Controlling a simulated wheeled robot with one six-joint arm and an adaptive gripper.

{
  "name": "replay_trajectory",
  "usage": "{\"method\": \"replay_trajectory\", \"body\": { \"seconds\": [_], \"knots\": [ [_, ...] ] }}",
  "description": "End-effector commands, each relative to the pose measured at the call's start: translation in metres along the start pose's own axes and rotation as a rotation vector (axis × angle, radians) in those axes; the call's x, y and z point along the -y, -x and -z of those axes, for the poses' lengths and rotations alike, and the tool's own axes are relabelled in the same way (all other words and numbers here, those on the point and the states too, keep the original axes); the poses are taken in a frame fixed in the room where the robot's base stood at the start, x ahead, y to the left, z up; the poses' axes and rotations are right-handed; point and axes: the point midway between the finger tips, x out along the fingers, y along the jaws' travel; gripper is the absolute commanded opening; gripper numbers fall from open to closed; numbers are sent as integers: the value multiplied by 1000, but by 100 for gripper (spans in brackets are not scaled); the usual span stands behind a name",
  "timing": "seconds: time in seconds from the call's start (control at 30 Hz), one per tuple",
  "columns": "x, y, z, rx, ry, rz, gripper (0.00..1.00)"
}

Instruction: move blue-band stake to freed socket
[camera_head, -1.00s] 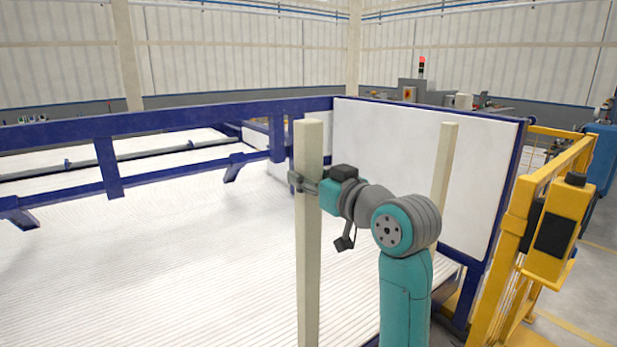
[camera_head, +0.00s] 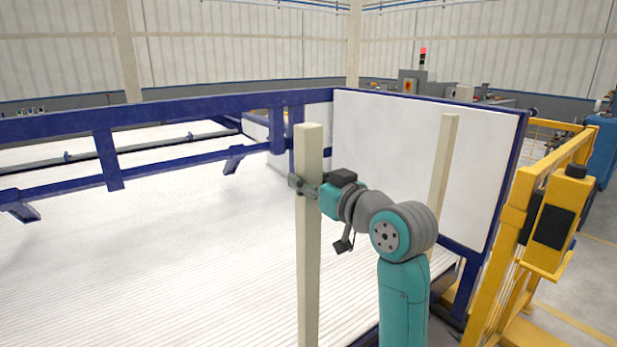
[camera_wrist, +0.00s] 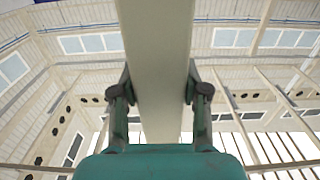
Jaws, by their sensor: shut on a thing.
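A tall pale square stake (camera_head: 308,230) stands upright in front of my arm in the head view. My gripper (camera_head: 300,186) is shut on it a little below its top end. In the wrist view the same stake (camera_wrist: 156,70) runs up between the two fingers of my gripper (camera_wrist: 158,95). No blue band shows on the visible part of the stake, and its lower end is out of frame. A second pale stake (camera_head: 440,175) stands upright behind my arm, its lower part hidden by the arm. No socket is visible.
A bed of white pipes (camera_head: 150,270) fills the left, with a blue frame (camera_head: 180,112) around it. A white panel (camera_head: 400,150) stands behind the second stake. A yellow guard with a control box (camera_head: 552,225) is close on the right. Open floor lies beyond it.

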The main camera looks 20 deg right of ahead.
Motion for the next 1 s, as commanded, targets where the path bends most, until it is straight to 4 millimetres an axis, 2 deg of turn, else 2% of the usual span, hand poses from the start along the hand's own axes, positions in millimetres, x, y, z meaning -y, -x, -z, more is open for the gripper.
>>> {"method": "replay_trajectory", "body": {
  "seconds": [0.43,1.0],
  "knots": [
    [0,0,1,-5,1,0,0],
    [0,1,-16,-4,2,0,0]
  ]
}}
